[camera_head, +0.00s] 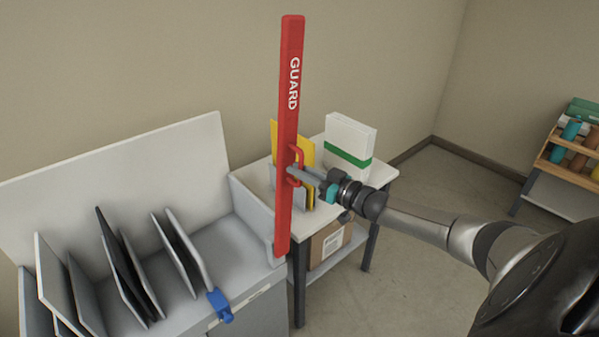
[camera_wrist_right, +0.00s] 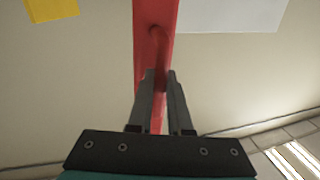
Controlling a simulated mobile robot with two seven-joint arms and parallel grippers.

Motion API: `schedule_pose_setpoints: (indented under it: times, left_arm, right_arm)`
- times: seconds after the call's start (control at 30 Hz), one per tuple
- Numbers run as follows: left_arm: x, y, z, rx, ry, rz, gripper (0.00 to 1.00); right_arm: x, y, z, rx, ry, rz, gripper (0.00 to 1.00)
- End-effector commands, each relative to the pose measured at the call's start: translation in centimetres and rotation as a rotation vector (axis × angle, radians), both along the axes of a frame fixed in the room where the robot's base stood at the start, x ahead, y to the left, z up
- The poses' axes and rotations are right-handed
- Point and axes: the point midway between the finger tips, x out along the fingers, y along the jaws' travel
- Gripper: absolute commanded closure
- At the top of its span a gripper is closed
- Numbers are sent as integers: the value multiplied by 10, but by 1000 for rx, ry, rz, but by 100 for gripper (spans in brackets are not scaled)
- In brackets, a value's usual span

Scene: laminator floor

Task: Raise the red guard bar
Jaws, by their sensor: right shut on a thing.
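The red guard bar (camera_head: 287,110) with white GUARD lettering stands nearly upright in the head view, at the right front corner of the grey machine. A red handle (camera_head: 298,154) sticks out from its side about halfway along. My right gripper (camera_head: 294,173) is at this handle, shut on it. In the right wrist view the red bar (camera_wrist_right: 155,30) runs down behind the fingers of my right gripper (camera_wrist_right: 160,80), and the handle (camera_wrist_right: 160,45) shows just beyond the fingertips. The fingers partly hide the grip. My left gripper is not in view.
The grey machine (camera_head: 235,250) carries several upright panels (camera_head: 120,265) and a blue clip (camera_head: 220,305). Behind the bar, a white table (camera_head: 380,175) holds a white box with a green band (camera_head: 349,145) and yellow sheets. A wooden rack (camera_head: 570,155) stands far right. The floor between is clear.

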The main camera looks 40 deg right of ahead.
Motion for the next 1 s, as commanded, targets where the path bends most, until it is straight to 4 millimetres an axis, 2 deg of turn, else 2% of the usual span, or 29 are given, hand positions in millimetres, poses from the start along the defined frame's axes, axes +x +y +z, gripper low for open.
schedule_pose_setpoints:
  times: [0.03,0.17,0.2,0.47,0.77,1.0]
  left_arm:
    - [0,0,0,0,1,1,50]
    - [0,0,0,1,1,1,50]
    - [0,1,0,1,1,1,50]
    - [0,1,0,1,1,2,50]
    - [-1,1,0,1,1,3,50]
    - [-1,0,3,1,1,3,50]
  right_arm:
    - [1,-6,2,2,2,-13,100]
    - [1,-7,1,1,3,-15,100]
    - [1,-7,1,1,3,-16,82]
    - [0,-5,1,0,2,-12,53]
    - [-1,-3,0,-2,3,-8,53]
    - [-18,-7,-2,-1,7,-7,53]
